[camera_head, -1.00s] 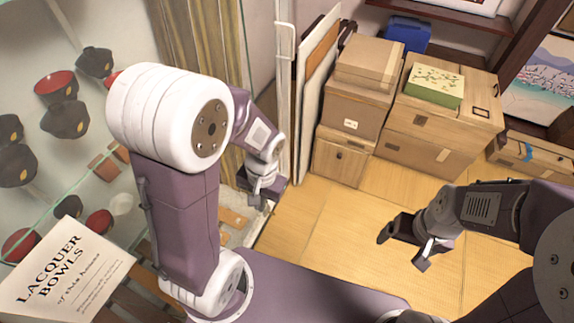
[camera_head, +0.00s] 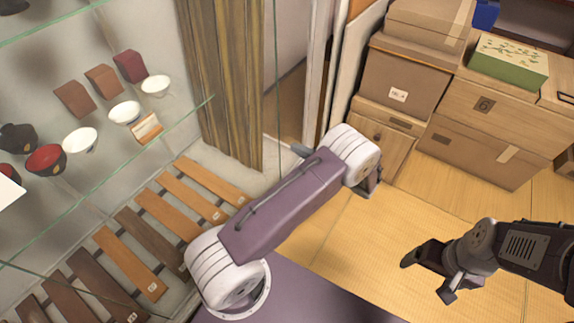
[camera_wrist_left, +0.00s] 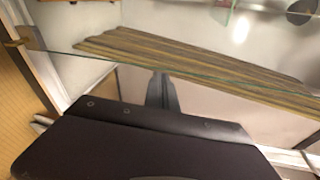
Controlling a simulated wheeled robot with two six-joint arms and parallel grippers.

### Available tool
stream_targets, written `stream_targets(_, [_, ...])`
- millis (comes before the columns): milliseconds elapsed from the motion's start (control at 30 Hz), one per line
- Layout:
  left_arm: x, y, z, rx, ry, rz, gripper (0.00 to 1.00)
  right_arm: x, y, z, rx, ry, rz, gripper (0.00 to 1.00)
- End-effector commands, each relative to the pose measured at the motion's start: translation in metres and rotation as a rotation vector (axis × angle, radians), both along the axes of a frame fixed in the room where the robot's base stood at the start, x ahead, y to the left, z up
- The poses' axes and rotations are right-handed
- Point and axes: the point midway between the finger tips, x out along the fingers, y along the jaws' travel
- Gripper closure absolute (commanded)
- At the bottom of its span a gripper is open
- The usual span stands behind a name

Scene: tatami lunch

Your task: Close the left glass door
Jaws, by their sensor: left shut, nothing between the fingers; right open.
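In the left wrist view a greenish glass edge (camera_wrist_left: 190,79) runs across the picture. My left gripper (camera_wrist_left: 162,92) is shut and empty, close to that edge; I cannot tell whether it touches. In the head view my left forearm mostly hides it. My right gripper (camera_head: 428,277) is open and empty above the tatami.
Glass shelves hold bowls (camera_head: 80,140) and small boards. Wooden slats (camera_head: 130,262) lie in the case's bottom. A curtain (camera_head: 222,80) hangs at its back.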

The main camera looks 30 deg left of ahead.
Motion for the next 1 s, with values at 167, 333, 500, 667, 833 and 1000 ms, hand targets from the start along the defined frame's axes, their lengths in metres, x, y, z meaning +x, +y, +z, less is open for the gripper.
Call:
stream_targets(167, [0.033, -0.025, -0.046, 0.131, -0.153, -0.136, 1.0, 0.0, 0.0, -0.048, 0.0, -0.001, 0.0, 0.14])
stream_targets(333, [0.037, -0.029, -0.042, 0.149, -0.18, -0.159, 1.0, 0.0, 0.0, -0.045, 0.0, -0.002, 0.0, 0.14])
stream_targets(500, [0.043, -0.015, -0.044, 0.147, -0.179, -0.155, 1.0, 0.0, 0.0, -0.052, 0.0, -0.002, 0.0, 0.14])
stream_targets(667, [0.055, 0.016, -0.046, 0.145, -0.179, -0.151, 1.0, 0.0, 0.0, -0.067, 0.0, -0.002, 0.0, 0.14])
stream_targets(833, [0.07, 0.051, -0.047, 0.145, -0.178, -0.152, 1.0, 0.0, 0.0, -0.084, 0.0, -0.002, 0.0, 0.14])
stream_targets(1000, [0.062, 0.064, -0.044, 0.146, -0.173, -0.157, 1.0, 0.0, 0.0, -0.094, 0.0, -0.001, 0.0, 0.14])
